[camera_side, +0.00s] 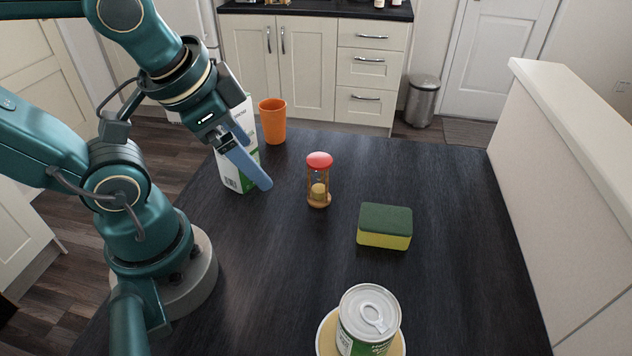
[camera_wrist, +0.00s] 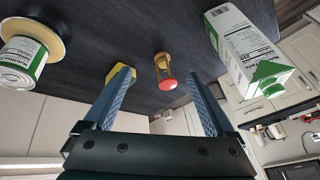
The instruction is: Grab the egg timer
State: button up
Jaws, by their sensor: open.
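The egg timer (camera_side: 319,181) is an hourglass with a red top and a wooden frame, standing upright near the middle of the dark table. In the wrist view the egg timer (camera_wrist: 164,71) appears beyond the gap between the fingers, its red cap toward the camera. My gripper (camera_side: 262,180) is to the left of the timer in the side view, with blue fingers pointing down and right. In the wrist view my gripper (camera_wrist: 158,84) is open with nothing between its fingers. The timer stands apart from it.
A green and yellow sponge (camera_side: 384,227) lies right of the timer. A can (camera_side: 367,318) stands on a yellowish plate (camera_side: 327,335) at the front. A white and green carton (camera_side: 232,178) stands behind my gripper, with an orange cup (camera_side: 273,122) beyond. The right of the table (camera_side: 455,200) is clear.

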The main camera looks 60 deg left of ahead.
jog(key=a+f+m+g+y, duration=0.2)
jog(key=a+m+y, duration=0.1)
jog(key=a+m, duration=0.2)
jog(key=m+t+y, duration=0.2)
jog(key=m+y, duration=0.4)
jog(key=m, duration=0.7)
send_over(319, 164)
jog(key=s+a, duration=0.3)
jog(key=s, duration=0.1)
jog(key=f, duration=0.1)
jog(key=d+f+m+t, duration=0.1)
jog(key=w+d+f+m+t, duration=0.1)
jog(key=d+m, duration=0.1)
jog(key=w+d+f+m+t, duration=0.1)
jog(key=m, duration=0.1)
jog(key=shift+w+d+f, duration=0.2)
jog(key=shift+d+f, duration=0.15)
jog(key=shift+f, duration=0.05)
jog(key=shift+d+f+m, duration=0.3)
jog(key=shift+f+m, duration=0.05)
jog(key=shift+m, duration=0.15)
jog(key=shift+x, duration=2.4)
jog(key=shift+r, duration=0.1)
grip_shut()
